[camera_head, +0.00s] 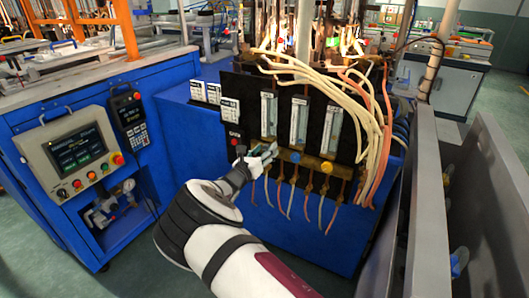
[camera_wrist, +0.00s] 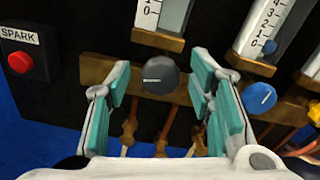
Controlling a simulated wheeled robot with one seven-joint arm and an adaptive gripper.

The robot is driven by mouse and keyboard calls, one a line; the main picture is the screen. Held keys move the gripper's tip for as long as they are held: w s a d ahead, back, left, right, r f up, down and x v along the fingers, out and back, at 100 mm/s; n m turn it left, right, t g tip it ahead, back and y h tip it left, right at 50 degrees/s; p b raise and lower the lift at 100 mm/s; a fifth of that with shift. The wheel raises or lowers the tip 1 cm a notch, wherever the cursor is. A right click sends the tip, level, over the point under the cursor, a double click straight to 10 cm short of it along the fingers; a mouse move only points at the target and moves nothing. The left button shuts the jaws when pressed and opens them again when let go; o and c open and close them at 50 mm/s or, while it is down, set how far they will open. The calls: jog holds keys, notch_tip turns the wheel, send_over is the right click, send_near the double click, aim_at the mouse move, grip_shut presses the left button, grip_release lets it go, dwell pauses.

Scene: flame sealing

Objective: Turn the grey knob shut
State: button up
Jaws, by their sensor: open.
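The grey knob (camera_wrist: 160,74) sits on a brass block below the left flow meter, with a light pointer line that runs roughly level. My gripper (camera_wrist: 158,92) is open, with one teal-padded finger on each side of the knob and a gap on both sides. In the head view my gripper (camera_head: 262,158) is at the panel below the left flow meter, and it hides the grey knob there. The blue knob (camera_wrist: 258,97) is just right of the right finger; it also shows in the head view (camera_head: 294,157).
A red SPARK button (camera_wrist: 20,62) is left of my gripper. A yellow knob (camera_head: 327,167) is further right on the black panel (camera_head: 240,82). Brass fittings (camera_wrist: 129,128) and thin hoses hang below the knobs. Pale hoses (camera_head: 355,100) loop over the panel's right side.

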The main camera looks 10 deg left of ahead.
jog(key=c, duration=1.1)
jog(key=shift+c, duration=0.2)
